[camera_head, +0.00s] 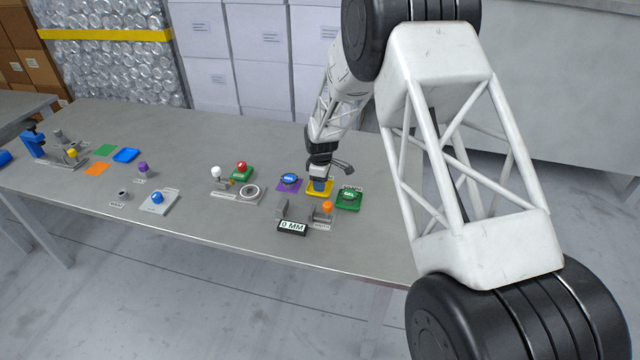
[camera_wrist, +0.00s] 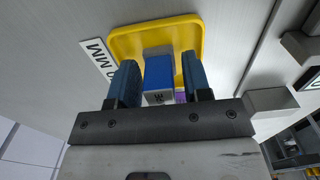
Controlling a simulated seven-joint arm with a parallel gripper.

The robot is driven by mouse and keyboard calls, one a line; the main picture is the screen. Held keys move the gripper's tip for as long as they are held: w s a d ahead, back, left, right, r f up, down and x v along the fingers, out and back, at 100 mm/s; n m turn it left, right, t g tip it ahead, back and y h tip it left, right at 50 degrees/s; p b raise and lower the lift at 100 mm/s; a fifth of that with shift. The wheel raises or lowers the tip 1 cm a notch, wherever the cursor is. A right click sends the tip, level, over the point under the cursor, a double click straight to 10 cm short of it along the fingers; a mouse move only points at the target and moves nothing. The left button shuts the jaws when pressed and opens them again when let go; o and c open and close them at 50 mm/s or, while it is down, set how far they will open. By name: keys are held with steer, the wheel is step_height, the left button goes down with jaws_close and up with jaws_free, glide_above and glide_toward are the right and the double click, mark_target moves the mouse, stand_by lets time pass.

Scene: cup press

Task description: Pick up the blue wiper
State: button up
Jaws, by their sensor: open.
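The blue wiper (camera_wrist: 159,75) is a small block standing on a yellow tray (camera_wrist: 200,30). In the wrist view my gripper (camera_wrist: 160,80) is open, with one finger on each side of the wiper and a narrow gap visible on both sides. In the head view my gripper (camera_head: 320,178) is low over the yellow tray (camera_head: 320,194). The wiper (camera_head: 319,185) shows only in part there, below the gripper.
A gauge with a "0 MM" display (camera_head: 292,228) stands in front. A white knob (camera_head: 216,171) and red button (camera_head: 241,167) are farther left.

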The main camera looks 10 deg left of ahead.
steer(key=c, duration=0.8)
steer(key=shift+o, duration=0.2)
steer(key=shift+r, duration=0.1)
steer(key=shift+r, duration=4.9)
